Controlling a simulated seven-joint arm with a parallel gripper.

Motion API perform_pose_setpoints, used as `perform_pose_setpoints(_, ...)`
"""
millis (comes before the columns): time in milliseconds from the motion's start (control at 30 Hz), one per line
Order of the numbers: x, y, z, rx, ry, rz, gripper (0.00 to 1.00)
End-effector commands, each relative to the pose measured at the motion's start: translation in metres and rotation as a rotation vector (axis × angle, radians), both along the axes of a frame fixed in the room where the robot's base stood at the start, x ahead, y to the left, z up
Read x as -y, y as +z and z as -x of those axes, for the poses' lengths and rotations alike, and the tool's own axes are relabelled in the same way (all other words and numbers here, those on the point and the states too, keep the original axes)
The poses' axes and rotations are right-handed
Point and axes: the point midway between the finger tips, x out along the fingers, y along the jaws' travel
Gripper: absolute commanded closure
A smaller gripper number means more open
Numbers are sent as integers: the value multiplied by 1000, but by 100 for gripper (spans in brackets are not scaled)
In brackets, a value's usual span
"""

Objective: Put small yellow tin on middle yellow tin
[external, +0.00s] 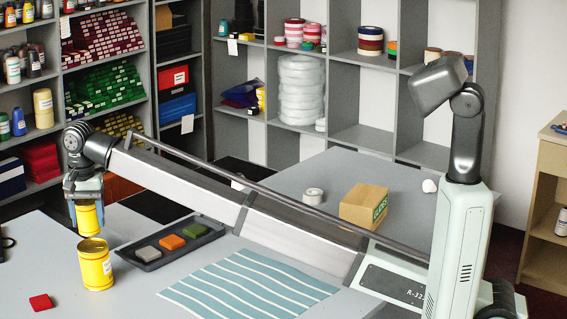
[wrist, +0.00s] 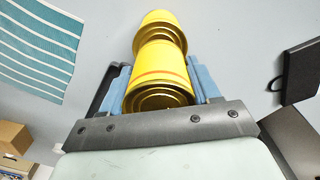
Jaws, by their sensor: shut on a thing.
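The small yellow tin (external: 89,220) is held upright between the blue fingers of my gripper (external: 88,212), at the left of the external view. Directly below it, a larger yellow tin (external: 95,268) stands upright on the grey counter. The small tin's bottom is at or just above the larger tin's top; I cannot tell whether they touch. In the wrist view the held tin (wrist: 160,72) sits between my fingers (wrist: 161,82), with the other yellow tin (wrist: 160,20) beyond it. The larger tin's top is partly hidden.
A dark tray (external: 152,264) with grey, orange and green blocks lies right of the tins. A red block (external: 41,302) lies at front left. A teal striped cloth (external: 245,284) lies further right. A cardboard box (external: 363,205) and a tape roll (external: 313,196) are behind my arm.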

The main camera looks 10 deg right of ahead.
Motion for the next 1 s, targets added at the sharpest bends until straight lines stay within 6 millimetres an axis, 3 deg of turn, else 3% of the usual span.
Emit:
perform_pose_setpoints(333,1,-35,0,0,-1,0,80)
perform_pose_setpoints(767,0,-40,0,0,-1,0,80)
perform_pose_setpoints(800,0,-40,0,0,-1,0,35)
perform_pose_setpoints(1000,0,-40,0,0,-1,0,16)
